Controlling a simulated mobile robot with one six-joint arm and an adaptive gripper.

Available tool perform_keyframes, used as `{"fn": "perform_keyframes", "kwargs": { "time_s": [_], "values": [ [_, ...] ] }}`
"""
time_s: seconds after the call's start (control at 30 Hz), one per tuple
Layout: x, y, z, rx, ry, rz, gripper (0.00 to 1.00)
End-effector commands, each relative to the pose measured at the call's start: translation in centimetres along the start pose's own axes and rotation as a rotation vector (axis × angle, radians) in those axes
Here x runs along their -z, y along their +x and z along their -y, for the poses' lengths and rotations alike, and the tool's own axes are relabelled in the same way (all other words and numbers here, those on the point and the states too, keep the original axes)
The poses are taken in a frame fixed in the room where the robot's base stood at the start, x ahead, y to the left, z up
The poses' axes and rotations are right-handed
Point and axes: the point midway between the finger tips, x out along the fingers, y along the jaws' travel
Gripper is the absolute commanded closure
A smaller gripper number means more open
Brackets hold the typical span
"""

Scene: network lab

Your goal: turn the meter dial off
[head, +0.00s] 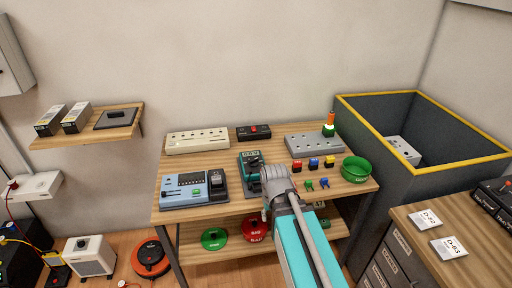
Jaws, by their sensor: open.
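The meter (249,162) is a small teal and dark handheld unit on the wooden bench, left of centre. A display shows at its top. Its dial is too small and partly covered to read, so I cannot tell its setting. My gripper (273,178) is over the bench at the right edge of the meter and hides part of it. The gripper is open. I cannot tell whether it touches the meter.
A blue-grey tester (184,190) stands left of the meter. A white socket strip (197,141), a black box with a red button (254,131) and a grey block (313,145) line the back. Small coloured parts and a green bowl (356,169) lie right. A tall yellow-rimmed bin (380,97) stands beside the bench.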

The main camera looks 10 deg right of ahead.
Motion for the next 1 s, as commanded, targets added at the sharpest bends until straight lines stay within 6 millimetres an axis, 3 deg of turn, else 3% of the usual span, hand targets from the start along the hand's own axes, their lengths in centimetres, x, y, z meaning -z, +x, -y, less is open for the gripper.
{"fn": "perform_keyframes", "kwargs": {
  "time_s": [0.03, 0.1, 0.37, 0.67, 0.83, 1.0],
  "values": [
    [0.2, -2.1, 0.0, 0.000, 0.002, -0.002, 0.50],
    [0.5, -3.4, 0.0, 0.000, 0.005, -0.003, 0.50],
    [1.9, -8.5, 1.0, 0.000, 0.033, -0.009, 0.50],
    [5.0, -13.3, 0.9, 0.001, 0.140, -0.012, 0.50],
    [8.9, -15.6, 0.9, 0.001, 0.280, -0.008, 0.50],
    [13.9, -16.1, 0.9, -0.001, 0.492, 0.002, 0.50]
  ]
}}
